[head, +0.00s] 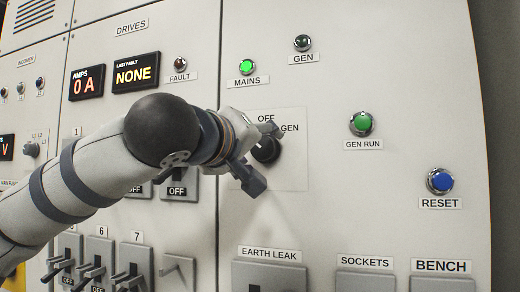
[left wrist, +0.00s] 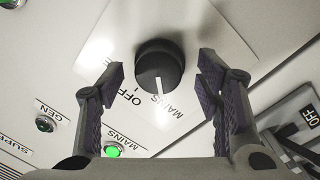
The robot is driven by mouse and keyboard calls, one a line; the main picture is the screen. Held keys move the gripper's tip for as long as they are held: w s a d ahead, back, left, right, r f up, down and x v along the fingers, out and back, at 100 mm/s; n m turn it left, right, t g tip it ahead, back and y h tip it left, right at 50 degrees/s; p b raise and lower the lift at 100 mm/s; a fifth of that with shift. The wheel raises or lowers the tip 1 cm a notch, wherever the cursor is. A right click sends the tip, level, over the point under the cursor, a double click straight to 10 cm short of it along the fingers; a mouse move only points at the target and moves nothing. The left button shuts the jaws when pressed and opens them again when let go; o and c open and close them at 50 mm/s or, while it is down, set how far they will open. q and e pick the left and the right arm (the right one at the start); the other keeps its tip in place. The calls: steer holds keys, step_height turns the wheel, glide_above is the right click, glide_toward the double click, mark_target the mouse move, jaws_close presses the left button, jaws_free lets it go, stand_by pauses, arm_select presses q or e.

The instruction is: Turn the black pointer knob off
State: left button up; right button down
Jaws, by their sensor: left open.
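The black pointer knob (head: 266,150) sits on a pale plate (head: 292,172) on the grey panel, with OFF printed above it and GEN to its right in the head view. In the left wrist view the knob (left wrist: 160,66) shows a white pointer line aimed towards the MAINS lettering, beside OFF. My left gripper (head: 262,158) is open in front of the knob. In the left wrist view its fingers (left wrist: 162,78) stand on both sides of the knob, with a gap on each side. The gripper partly hides the knob in the head view. My right gripper is not in view.
A lit green MAINS lamp (head: 246,66), a dark GEN lamp (head: 302,43), a green GEN RUN button (head: 362,123) and a blue RESET button (head: 440,181) surround the plate. Breaker switches (head: 97,262) stand at lower left.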

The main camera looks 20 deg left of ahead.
arm_select(q)
steer(key=shift+w, duration=0.4)
steer(key=c, duration=1.2)
steer(key=shift+o, duration=0.2)
steer(key=shift+r+m, duration=0.1)
steer(key=shift+m, duration=0.2)
steer(key=m, duration=0.3)
steer(key=shift+m, duration=0.3)
steer(key=m, duration=0.5)
steer(key=shift+g+y, duration=0.3)
steer(key=shift+y, duration=0.1)
